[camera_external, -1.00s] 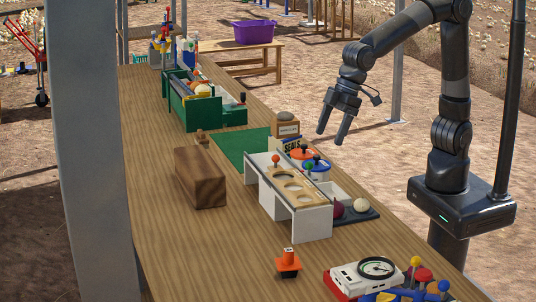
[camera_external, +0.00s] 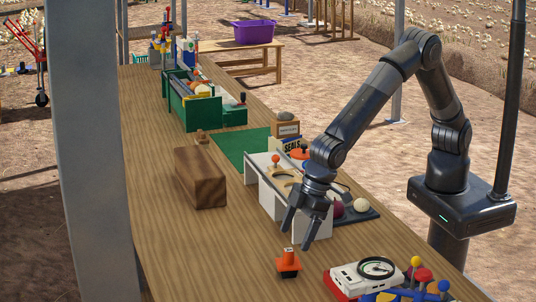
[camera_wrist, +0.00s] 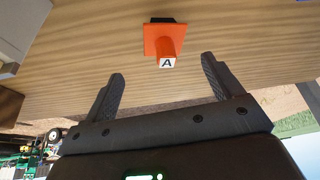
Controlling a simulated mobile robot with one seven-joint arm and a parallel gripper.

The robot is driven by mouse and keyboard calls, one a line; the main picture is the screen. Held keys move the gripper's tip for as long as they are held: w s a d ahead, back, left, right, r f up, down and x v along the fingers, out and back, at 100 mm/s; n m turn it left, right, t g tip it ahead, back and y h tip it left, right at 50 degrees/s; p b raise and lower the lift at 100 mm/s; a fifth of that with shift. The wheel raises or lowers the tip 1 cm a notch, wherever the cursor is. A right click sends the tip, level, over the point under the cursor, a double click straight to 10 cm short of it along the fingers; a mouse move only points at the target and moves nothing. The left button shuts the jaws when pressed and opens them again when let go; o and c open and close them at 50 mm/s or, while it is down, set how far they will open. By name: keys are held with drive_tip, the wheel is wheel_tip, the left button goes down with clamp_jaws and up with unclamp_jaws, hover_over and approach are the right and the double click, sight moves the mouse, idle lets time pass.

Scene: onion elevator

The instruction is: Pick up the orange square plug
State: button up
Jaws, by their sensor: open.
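The orange square plug (camera_external: 288,264) stands on the wooden table near its front, with a square orange flange, a dark base and a narrower stem with a white top. In the wrist view the plug (camera_wrist: 165,40) lies ahead of the fingertips, roughly between their lines, and its white end carries a letter A. My gripper (camera_external: 295,238) is open and empty, just above and behind the plug in the external view. In the wrist view both fingers of my gripper (camera_wrist: 162,70) are spread apart, not touching the plug.
A white stand with round holes (camera_external: 272,200) is close behind my gripper. A white scale with a dial (camera_external: 362,276) and colored knobs sit right of the plug. A brown wooden block (camera_external: 200,178) lies left of the stand. The table left of the plug is clear.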

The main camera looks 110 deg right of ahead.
sight(285, 263)
drive_tip(key=x, duration=0.8)
drive_tip(key=shift+w+a+f, duration=0.15)
drive_tip(key=shift+a+f, duration=0.05)
drive_tip(key=shift+a, duration=0.15)
drive_tip(key=c, duration=1.1)
drive_tip(key=shift+r, duration=0.1)
